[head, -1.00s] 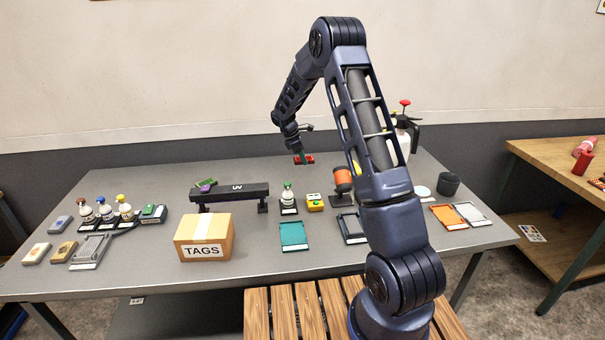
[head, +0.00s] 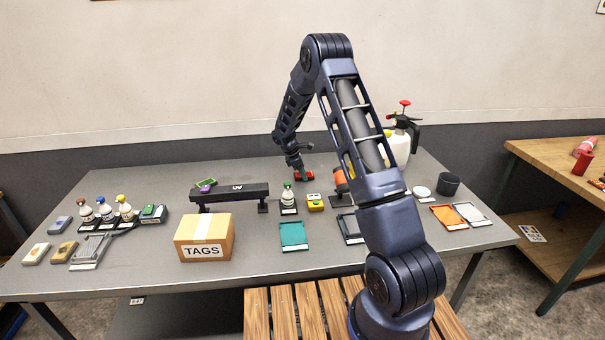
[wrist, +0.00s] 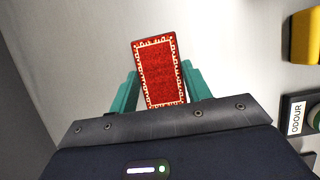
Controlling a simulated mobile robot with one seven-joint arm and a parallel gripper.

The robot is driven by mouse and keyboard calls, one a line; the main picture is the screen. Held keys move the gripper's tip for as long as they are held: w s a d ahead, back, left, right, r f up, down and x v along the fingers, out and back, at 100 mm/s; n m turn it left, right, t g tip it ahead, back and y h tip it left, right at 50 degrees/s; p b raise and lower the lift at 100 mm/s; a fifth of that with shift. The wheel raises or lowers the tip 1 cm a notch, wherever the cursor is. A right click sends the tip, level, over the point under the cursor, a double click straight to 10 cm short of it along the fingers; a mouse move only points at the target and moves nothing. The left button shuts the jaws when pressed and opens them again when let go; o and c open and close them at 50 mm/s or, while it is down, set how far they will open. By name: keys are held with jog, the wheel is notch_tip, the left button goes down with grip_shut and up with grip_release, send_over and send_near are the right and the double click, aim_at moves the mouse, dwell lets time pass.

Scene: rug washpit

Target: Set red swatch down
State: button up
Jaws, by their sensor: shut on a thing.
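The red swatch (wrist: 161,75) is a small red rectangle with a cream patterned border. In the wrist view it sits between the teal fingers of my gripper (wrist: 160,88), which is shut on it. In the head view the red swatch (head: 304,176) shows at the end of my arm, over the back middle of the grey table (head: 350,271). My gripper (head: 298,172) partly hides it there. I cannot tell whether the swatch touches the table top.
An orange roll (head: 340,181) is just right of the swatch. A cardboard TAGS box (head: 204,237) is at front left. The back left is clear.

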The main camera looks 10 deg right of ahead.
jog(key=shift+f, duration=0.1)
jog(key=o, duration=1)
jog(key=shift+c, duration=0.2)
